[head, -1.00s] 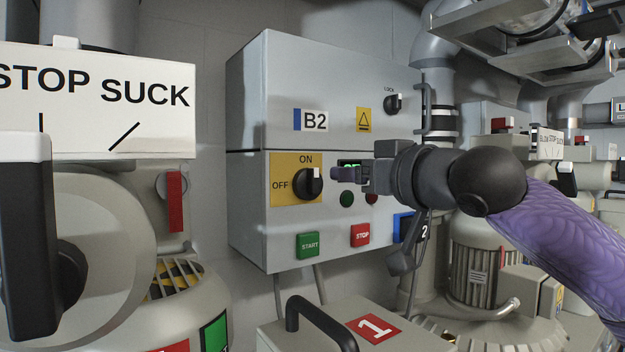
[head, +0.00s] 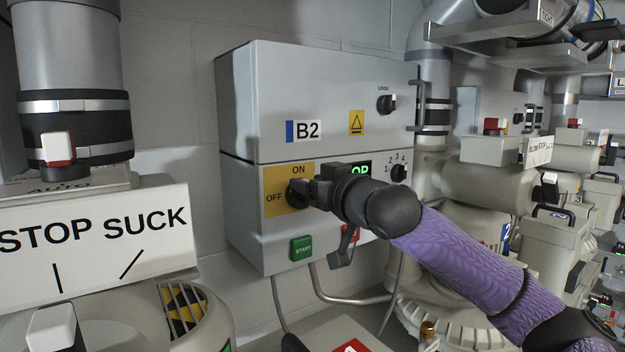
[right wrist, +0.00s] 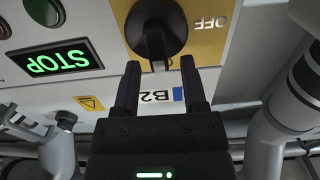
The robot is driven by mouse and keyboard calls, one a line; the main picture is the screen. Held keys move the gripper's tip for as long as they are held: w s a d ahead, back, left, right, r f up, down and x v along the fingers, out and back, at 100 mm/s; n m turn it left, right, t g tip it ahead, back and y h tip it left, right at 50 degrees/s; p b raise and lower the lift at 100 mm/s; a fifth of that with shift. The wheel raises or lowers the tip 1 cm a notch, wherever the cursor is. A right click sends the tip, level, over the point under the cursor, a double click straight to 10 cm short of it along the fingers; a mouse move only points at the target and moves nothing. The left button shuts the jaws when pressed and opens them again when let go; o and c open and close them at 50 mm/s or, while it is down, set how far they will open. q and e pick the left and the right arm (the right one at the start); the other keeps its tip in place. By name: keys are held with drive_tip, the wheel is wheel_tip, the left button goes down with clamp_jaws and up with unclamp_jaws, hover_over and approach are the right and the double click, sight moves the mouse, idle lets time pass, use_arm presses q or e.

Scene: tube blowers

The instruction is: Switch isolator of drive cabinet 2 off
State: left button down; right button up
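The grey drive cabinet B2 (head: 330,85) stands in the middle of the head view. Its isolator is a black rotary knob (head: 296,196) on a yellow ON/OFF plate (head: 274,182), partly hidden by my gripper in the head view. In the right wrist view the knob (right wrist: 155,30) shows upside down, its grip bar upright in the picture, pointing away from the OFF label at the side. My right gripper (head: 310,190) is at the knob. In the right wrist view its fingers (right wrist: 160,63) are apart, with the bar's end near the gap between the tips. My left gripper is out of view.
A green display (right wrist: 58,62) reads STOP. A green START button (head: 303,248) and a red button sit below the knob. A small selector (head: 398,172) and LOCK knob (head: 386,104) are to the right. A STOP SUCK sign (head: 95,235) stands at left.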

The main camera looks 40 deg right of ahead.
sight(291, 198)
clamp_jaws()
drive_tip(key=n+p, duration=0.1)
drive_tip(key=n, duration=0.3)
drive_tip(key=a+f+n+p, duration=0.1)
drive_tip(key=n, duration=0.4)
drive_tip(key=a+n+p, duration=0.1)
drive_tip(key=n+p, duration=0.1)
drive_tip(key=n, duration=0.2)
drive_tip(key=shift+w+a+f+n, duration=0.1)
drive_tip(key=shift+a+f+n, duration=0.1)
drive_tip(key=shift+n, duration=0.2)
drive_tip(key=shift+a+f+n, duration=0.1)
drive_tip(key=shift+f+n, duration=0.2)
drive_tip(key=shift+n, duration=0.7)
drive_tip(key=shift+f+n, duration=0.25)
drive_tip(key=shift+n, duration=0.75)
drive_tip(key=shift+o, duration=0.7)
unclamp_jaws()
